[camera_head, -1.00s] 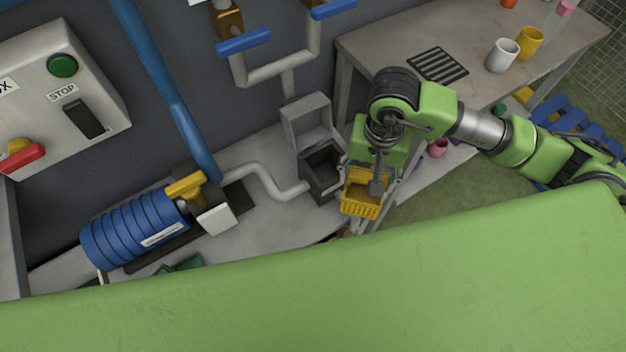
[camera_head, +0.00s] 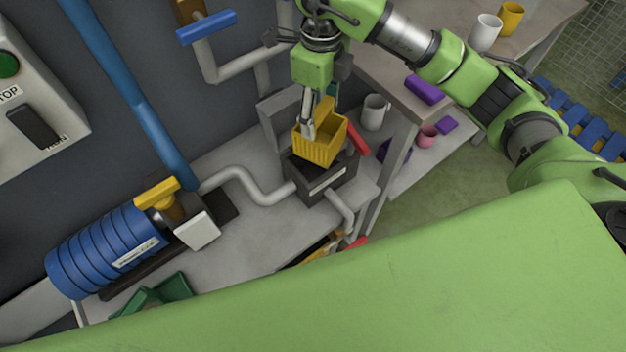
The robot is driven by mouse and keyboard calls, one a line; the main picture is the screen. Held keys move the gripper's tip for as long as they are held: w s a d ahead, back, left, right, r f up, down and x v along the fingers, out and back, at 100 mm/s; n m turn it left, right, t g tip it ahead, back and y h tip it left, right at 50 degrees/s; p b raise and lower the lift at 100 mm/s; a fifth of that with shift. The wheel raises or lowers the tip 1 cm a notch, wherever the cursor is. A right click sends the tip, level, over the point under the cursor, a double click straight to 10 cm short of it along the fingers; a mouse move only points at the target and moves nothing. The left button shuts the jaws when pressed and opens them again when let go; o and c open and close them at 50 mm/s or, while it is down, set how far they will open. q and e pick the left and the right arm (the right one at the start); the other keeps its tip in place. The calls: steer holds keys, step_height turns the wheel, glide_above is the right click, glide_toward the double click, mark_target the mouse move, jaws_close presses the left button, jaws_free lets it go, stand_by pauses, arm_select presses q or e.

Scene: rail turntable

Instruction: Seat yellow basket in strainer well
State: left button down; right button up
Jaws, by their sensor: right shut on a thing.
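The yellow basket (camera_head: 322,145) hangs from my right gripper (camera_head: 309,128), which is shut on it. The basket is tilted and stands over the dark strainer well (camera_head: 321,184). Its lower part overlaps the well's opening in the picture; I cannot tell whether it touches the rim or has entered. The well's grey lid (camera_head: 279,120) stands open behind it, partly hidden by the gripper and basket. My left gripper is not in view.
A grey pipe (camera_head: 240,175) joins the well to the blue motor (camera_head: 105,250) with a yellow-handled valve (camera_head: 157,193). A grey mug (camera_head: 375,112) and a red object (camera_head: 358,138) stand close right of the basket. Green pieces (camera_head: 160,295) lie at the bench's front.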

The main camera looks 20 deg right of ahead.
mark_target(320, 130)
step_height(320, 130, down, 16)
steer(key=w+a+m, duration=0.1)
steer(key=m, duration=0.3)
steer(key=shift+w+f+m+p, duration=0.2)
steer(key=shift+w+m+p, duration=0.1)
steer(key=shift+w+p, duration=0.1)
steer(key=o, duration=1.8)
steer(key=shift+s+f, duration=0.1)
steer(key=shift+c, duration=0.2)
